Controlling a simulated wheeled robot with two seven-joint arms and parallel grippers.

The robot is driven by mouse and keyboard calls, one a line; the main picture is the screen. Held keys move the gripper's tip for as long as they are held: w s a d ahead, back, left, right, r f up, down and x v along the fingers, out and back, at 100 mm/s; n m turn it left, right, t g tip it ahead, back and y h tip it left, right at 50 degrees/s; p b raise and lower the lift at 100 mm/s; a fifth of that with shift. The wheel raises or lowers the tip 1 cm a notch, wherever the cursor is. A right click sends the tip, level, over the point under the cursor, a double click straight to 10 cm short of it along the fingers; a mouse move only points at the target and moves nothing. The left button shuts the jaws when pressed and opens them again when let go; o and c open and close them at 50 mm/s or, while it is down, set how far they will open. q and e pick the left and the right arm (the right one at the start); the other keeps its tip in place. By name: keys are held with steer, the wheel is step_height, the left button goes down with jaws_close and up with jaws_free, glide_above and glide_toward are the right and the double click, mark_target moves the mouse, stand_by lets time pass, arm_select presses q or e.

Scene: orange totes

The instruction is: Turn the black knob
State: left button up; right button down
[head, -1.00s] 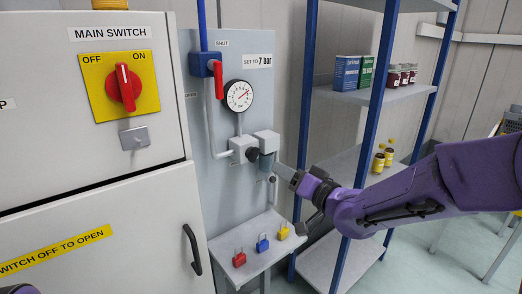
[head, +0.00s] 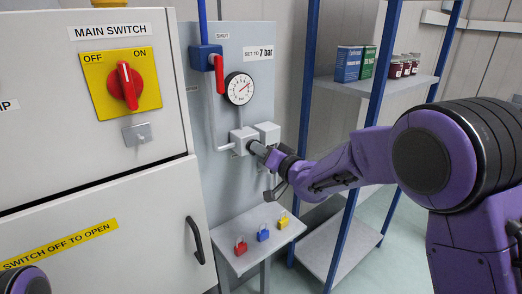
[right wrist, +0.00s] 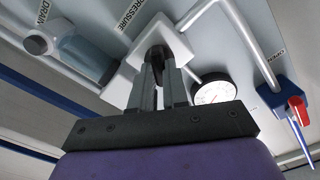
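The black knob (right wrist: 156,55) is on the white regulator block (right wrist: 128,82) in the right wrist view. In the head view my right gripper (head: 256,148) covers it, in front of the regulator block (head: 240,140). In the right wrist view the two grey fingers of my right gripper (right wrist: 160,75) lie close together, one on each side of the knob, with its dark body between them. The pressure gauge (head: 239,88) above has a white face and a red needle; it also shows in the right wrist view (right wrist: 213,94). My left gripper is not in view.
A red-handled valve (head: 219,74) is above left of the regulator. Several padlocks stand on a small shelf (head: 236,266) below. A cabinet with a red main switch (head: 126,86) is at left. A blue-posted rack (head: 308,90) stands close right of the panel.

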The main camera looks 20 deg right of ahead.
steer(key=shift+n, duration=0.9)
steer(key=c, duration=1.1)
jaws_free()
steer(key=shift+s, duration=0.1)
steer(key=b+v, duration=0.2)
steer(key=v, duration=0.8)
steer(key=shift+s+d+b, duration=0.1)
steer(key=shift+s+b, duration=0.15)
steer(key=shift+b, duration=0.15)
